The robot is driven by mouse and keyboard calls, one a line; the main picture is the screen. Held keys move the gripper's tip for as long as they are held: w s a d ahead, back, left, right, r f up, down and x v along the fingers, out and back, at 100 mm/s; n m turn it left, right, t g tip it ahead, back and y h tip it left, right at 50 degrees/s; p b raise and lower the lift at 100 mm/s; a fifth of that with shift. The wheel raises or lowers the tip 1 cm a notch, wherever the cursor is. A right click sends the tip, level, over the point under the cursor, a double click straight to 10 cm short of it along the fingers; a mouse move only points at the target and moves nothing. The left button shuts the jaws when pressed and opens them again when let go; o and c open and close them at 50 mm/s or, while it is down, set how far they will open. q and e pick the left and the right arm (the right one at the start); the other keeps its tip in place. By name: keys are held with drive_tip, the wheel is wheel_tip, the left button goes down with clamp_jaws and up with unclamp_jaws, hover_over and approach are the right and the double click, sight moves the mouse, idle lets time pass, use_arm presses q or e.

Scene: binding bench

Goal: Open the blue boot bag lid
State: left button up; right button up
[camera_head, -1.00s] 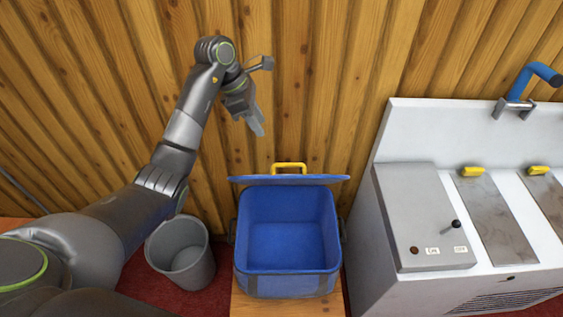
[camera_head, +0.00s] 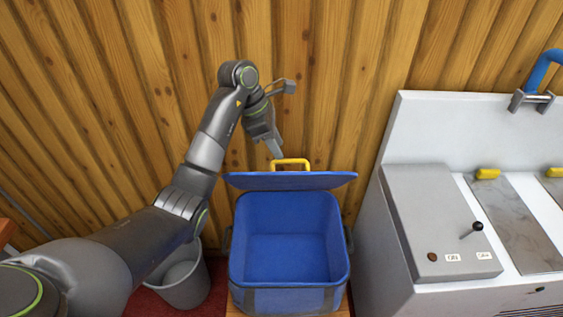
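The blue boot bag (camera_head: 290,258) stands on a wooden bench, and its inside shows empty. Its blue lid (camera_head: 290,181) stands raised at the back edge, seen nearly edge-on. A yellow handle (camera_head: 291,162) sticks up from the lid's far edge. My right gripper is not in view.
A grey bin (camera_head: 183,280) stands on the red floor left of the bag, partly behind my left arm. A white machine (camera_head: 366,258) with a grey control box (camera_head: 415,215) and lever stands close on the right. A ribbed wooden wall (camera_head: 330,70) rises behind.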

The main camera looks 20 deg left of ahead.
sight(288, 176)
use_arm(q)
drive_tip(key=shift+b+x, duration=0.3)
drive_tip(key=shift+x, duration=1.65)
clamp_jaws()
